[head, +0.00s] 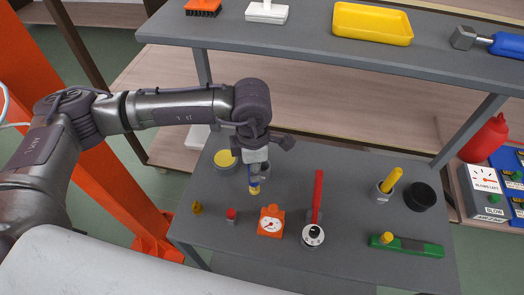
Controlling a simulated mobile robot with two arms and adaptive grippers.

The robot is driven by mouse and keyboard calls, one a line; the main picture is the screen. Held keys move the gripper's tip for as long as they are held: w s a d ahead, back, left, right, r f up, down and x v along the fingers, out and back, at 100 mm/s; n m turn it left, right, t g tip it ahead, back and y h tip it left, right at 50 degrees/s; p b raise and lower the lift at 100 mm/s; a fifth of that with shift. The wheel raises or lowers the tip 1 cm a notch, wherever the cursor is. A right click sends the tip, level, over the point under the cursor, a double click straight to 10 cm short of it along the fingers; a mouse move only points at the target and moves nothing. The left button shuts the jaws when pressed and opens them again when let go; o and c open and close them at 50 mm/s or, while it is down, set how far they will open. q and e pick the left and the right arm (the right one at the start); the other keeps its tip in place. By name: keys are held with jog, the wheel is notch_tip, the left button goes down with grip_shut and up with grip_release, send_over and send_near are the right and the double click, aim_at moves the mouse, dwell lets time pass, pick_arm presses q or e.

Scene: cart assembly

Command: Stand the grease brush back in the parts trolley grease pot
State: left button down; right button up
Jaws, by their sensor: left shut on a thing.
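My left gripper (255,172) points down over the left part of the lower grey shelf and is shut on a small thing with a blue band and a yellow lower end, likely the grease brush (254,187). The gripper hides its upper part. My right gripper is not in view.
The lower shelf (345,250) also bears an orange dial gauge (270,221), a red-handled dial tool (318,190), a grey holder with a yellow stick (386,190), a black cup (420,197) and a green level (408,246). The upper shelf (310,42) overhangs behind.

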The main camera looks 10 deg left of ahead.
pick_arm(q)
jog(key=w+p, duration=0.2)
jog(key=w, duration=0.7)
notch_tip(320, 180, down, 7)
jog(key=p, duration=0.1)
jog(key=shift+r, duration=0.2)
jog(key=shift+f, duration=0.1)
jog(key=shift+f, duration=0.15)
jog(key=c, duration=1)
grip_release()
